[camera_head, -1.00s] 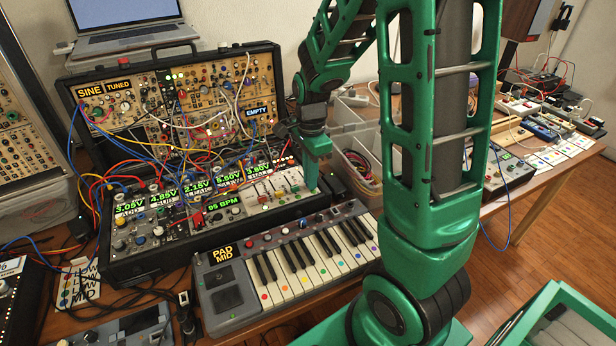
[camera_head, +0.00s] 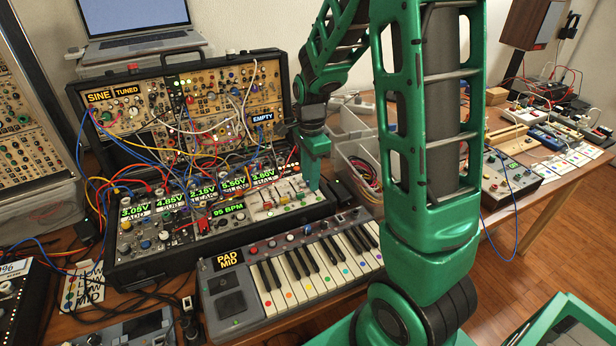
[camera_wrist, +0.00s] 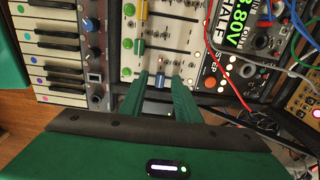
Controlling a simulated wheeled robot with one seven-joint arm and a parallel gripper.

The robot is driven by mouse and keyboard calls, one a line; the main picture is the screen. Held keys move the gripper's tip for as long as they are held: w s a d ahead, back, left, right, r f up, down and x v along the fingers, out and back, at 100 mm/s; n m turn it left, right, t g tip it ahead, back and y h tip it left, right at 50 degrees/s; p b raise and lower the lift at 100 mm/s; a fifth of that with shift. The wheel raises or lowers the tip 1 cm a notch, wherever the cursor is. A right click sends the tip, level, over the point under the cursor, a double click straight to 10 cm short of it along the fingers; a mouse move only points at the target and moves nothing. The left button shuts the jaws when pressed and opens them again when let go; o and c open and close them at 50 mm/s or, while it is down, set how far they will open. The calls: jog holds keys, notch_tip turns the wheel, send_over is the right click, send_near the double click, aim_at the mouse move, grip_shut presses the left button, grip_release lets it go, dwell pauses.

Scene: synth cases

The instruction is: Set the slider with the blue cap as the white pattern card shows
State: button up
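The blue cap (camera_wrist: 160,80) is on a slider of the pale slider panel (camera_wrist: 172,40), near the panel's lower edge in the wrist view. My gripper (camera_wrist: 161,82) has its two green fingers apart, one on each side of the blue cap. I cannot tell if either finger touches it. In the head view my gripper (camera_head: 313,187) points down at the right part of the slider panel (camera_head: 262,213) and hides the blue cap. A white card (camera_head: 83,287) with coloured dots and handwritten LOW, LOW, MID lies at the left.
A green slider cap (camera_wrist: 139,47) sits close by. Patch cables (camera_head: 180,150) hang over the rack left of my gripper. A keyboard (camera_head: 300,270) lies in front, and a clear bin (camera_head: 358,165) stands to the right. More white cards (camera_head: 578,158) lie far right.

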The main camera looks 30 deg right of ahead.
notch_tip(320, 180, up, 11)
jog(key=shift+f, duration=0.15)
dwell(0.4)
dwell(0.5)
jog(key=s+d+n, duration=0.3)
jog(key=s+n, duration=1)
jog(key=s, duration=1.4)
jog(key=shift+w, duration=0.1)
